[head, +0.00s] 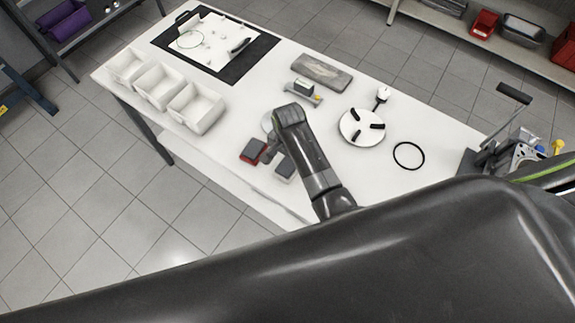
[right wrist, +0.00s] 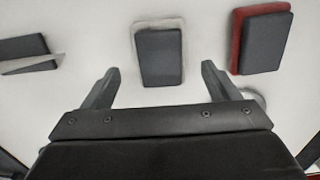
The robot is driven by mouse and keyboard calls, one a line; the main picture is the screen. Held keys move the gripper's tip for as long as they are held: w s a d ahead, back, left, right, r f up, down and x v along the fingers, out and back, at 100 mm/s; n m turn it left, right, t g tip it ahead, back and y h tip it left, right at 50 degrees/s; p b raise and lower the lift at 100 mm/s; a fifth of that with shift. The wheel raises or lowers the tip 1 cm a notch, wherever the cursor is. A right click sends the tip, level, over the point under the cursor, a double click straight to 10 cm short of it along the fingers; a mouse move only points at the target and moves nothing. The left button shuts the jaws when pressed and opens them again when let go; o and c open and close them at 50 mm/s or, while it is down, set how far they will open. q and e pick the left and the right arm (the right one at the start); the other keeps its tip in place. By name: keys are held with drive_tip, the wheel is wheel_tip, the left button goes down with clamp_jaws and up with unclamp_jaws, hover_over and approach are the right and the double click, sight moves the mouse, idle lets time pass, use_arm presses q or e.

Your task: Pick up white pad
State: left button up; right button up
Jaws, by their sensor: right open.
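The white pad (head: 284,168) lies on the white table near its front edge, a dark block with a pale rim. In the right wrist view the white pad (right wrist: 160,55) is centred ahead of the fingertips and apart from them. A similar pad with a red base, the red pad (head: 253,151), lies to its left; in the right wrist view the red pad (right wrist: 262,42) is on the right. My right gripper (right wrist: 160,72) is open and empty above the table, its fingers spread wider than the white pad. My left gripper is out of view.
White bins (head: 197,108) stand at the left. A white disc with black blocks (head: 362,127), a black ring (head: 409,155) and a grey slab (head: 321,70) lie beyond the arm. A dark wedge-like piece (right wrist: 27,53) lies left of the white pad in the wrist view.

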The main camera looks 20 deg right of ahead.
sight(288, 168)
drive_tip(key=shift+f, duration=1.35)
drive_tip(key=c, duration=1.1)
